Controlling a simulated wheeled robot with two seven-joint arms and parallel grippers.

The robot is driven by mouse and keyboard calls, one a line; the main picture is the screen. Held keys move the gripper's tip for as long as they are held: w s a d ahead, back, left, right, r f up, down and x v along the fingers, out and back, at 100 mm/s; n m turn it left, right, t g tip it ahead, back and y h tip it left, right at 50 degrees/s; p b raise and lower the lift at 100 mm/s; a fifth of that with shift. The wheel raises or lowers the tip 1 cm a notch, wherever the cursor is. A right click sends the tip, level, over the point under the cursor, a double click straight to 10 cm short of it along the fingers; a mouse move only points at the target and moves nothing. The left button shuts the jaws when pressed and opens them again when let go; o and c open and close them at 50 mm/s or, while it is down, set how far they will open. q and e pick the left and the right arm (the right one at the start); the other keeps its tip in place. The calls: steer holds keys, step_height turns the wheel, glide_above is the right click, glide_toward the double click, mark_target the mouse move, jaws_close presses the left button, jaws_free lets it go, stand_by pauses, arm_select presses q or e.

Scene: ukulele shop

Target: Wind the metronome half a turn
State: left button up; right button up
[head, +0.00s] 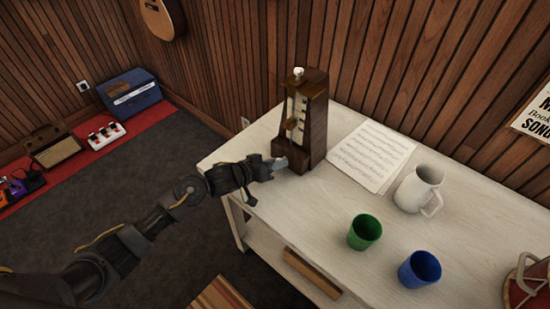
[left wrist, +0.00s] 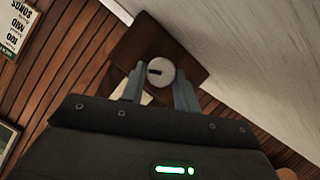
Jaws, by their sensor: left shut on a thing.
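The metronome (head: 314,125) is a tall dark brown wooden case standing upright at the far left end of the white table. It has a pale scale on its front and a white knob (head: 298,72) on top. My left gripper (head: 277,164) is at the low left side of the case. In the left wrist view my left gripper (left wrist: 159,88) has its two grey fingers on either side of a round pale winding key (left wrist: 161,70) with a short dark mark, shut on it. The metronome's brown side (left wrist: 185,57) shows behind it. My right gripper is not in view.
On the white table (head: 300,217) lie music sheets (head: 372,154) right of the metronome. A white pitcher (head: 418,188), a green cup (head: 364,232) and a blue cup (head: 419,270) stand further right. The table's near left part is clear. A wooden wall rises behind.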

arm_select(q)
steer(key=shift+d+r+m+y+p, duration=0.1)
steer(key=shift+m+y+p, duration=0.25)
steer(key=shift+m, duration=0.25)
steer(key=o, duration=0.9)
steer(key=shift+o, duration=0.2)
steer(key=shift+s, duration=0.1)
steer(key=v, duration=1)
steer(key=shift+s+a, duration=0.25)
steer(key=shift+s, duration=0.05)
